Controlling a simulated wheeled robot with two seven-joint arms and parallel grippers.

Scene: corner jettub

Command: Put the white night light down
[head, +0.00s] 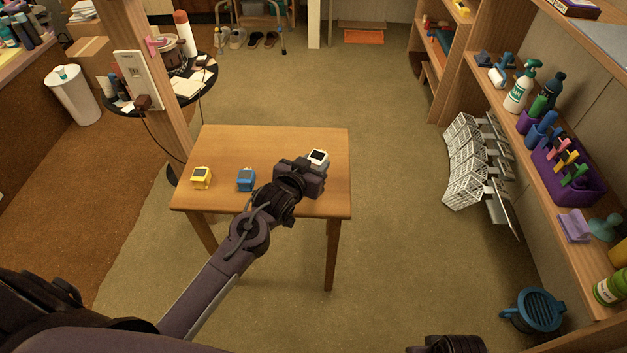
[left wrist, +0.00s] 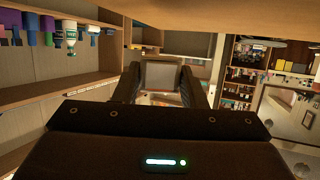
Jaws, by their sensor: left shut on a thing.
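The white night light (head: 318,157) is at the far right part of the small wooden table (head: 262,143), a white block with a dark face. My left gripper (head: 312,170) is shut on it from the near side and partly hides it. In the left wrist view the night light (left wrist: 161,75) sits between the two dark fingers. Whether it touches the tabletop, I cannot tell. A yellow night light (head: 201,178) and a blue one (head: 246,180) stand on the table's left and middle. A dark part of my right arm shows at the bottom edge; its fingers are hidden.
The tabletop's back middle is bare. A round black side table (head: 203,76) with clutter stands behind a wooden post at the left. A shelf (head: 550,165) with bottles and a purple caddy (head: 568,170) runs along the right. White baskets (head: 463,160) hang below it.

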